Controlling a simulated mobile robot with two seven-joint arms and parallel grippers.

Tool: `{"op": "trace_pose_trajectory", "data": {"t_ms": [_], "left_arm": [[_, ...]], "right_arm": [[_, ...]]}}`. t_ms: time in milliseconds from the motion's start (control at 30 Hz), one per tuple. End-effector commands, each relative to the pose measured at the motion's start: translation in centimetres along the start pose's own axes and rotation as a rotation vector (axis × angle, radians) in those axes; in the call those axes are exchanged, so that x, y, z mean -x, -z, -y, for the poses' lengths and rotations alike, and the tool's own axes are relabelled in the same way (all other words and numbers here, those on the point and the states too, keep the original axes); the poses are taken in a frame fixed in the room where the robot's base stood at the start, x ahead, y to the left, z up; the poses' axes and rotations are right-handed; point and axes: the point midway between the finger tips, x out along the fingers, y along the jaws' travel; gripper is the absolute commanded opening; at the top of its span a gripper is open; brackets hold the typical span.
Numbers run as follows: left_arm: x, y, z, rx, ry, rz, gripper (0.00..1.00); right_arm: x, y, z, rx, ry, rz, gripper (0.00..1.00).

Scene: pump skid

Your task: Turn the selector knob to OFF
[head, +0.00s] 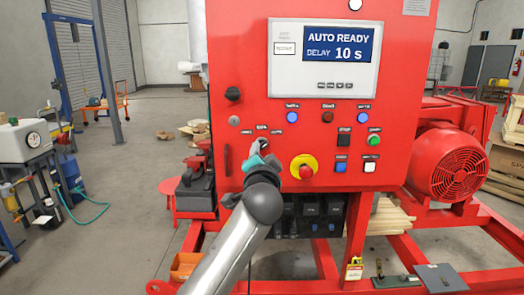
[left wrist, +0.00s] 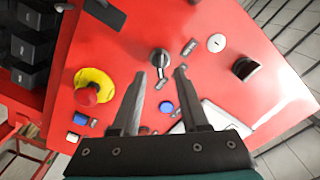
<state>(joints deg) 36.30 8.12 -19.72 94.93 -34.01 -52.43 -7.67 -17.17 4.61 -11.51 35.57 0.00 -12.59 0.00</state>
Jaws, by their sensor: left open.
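The selector knob (left wrist: 160,60) is a dark round knob with a grey handle on the red control panel. In the left wrist view it sits at the gap between my left gripper's fingertips (left wrist: 160,71). The fingers are apart, one on each side, and I see no clear contact. In the head view my left gripper (head: 262,152) is in front of the panel and mostly covers the knob. Small label plates (head: 261,127) show just above it, too small to read, so I cannot tell which position the knob points to. My right gripper is not in view.
A red emergency stop on a yellow ring (head: 304,167) is close to the right of my gripper. A black knob (head: 233,94) and a round silver fitting (head: 233,121) are up and left. Buttons and a display (head: 336,45) reading AUTO READY, DELAY 10 s share the panel.

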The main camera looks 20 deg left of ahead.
Motion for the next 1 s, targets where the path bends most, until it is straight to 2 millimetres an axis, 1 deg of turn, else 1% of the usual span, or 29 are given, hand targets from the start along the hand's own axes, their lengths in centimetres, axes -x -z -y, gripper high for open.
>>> {"op": "trace_pose_trajectory", "data": {"t_ms": [33,100,300,500,733,1000], "left_arm": [[-0.7,0.0,0.1,-0.001,0.001,0.002,0.45],[-1.5,0.0,0.1,0.001,0.001,0.001,0.45],[-3.0,0.0,0.0,0.000,0.000,0.001,0.45],[-3.5,0.0,0.0,0.001,0.000,0.000,0.45],[-3.5,0.0,0.0,0.001,0.000,0.000,0.45],[-3.4,0.0,0.0,0.001,0.000,0.000,0.14]], "right_arm": [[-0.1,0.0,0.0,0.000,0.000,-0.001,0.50],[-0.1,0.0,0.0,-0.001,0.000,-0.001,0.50],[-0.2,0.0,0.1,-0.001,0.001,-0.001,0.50],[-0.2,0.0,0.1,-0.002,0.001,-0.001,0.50],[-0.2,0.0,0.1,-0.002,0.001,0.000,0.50],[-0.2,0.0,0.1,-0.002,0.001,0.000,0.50]]}}
